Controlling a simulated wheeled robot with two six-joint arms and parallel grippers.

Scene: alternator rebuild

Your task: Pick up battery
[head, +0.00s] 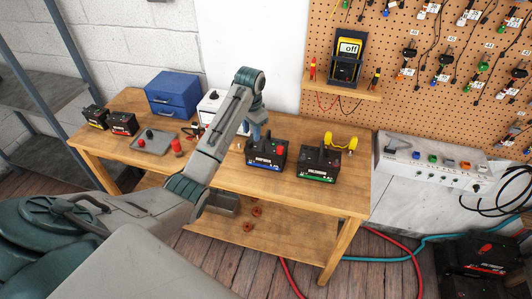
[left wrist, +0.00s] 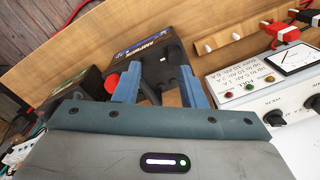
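A black battery with a blue label (head: 266,158) stands upright on the wooden workbench; it also shows in the left wrist view (left wrist: 143,47), with a red terminal cap. A second battery, with a green label (head: 318,168), stands to its right. Two more batteries, one yellow-labelled (head: 95,116) and one red-labelled (head: 123,123), stand at the bench's left end. My left gripper (head: 259,132) is over the blue-labelled battery. In the left wrist view its blue fingers (left wrist: 160,78) are apart, with black battery parts, perhaps the handle, between them; contact is unclear. My right gripper is not in view.
My left arm partly hides a white meter box (left wrist: 260,85). A blue drawer box (head: 173,94) and a grey tray (head: 154,142) are on the left. A yellow-handled item (head: 341,143) lies behind the green-labelled battery. A multimeter (head: 348,50) stands on a pegboard shelf. The bench's front right is clear.

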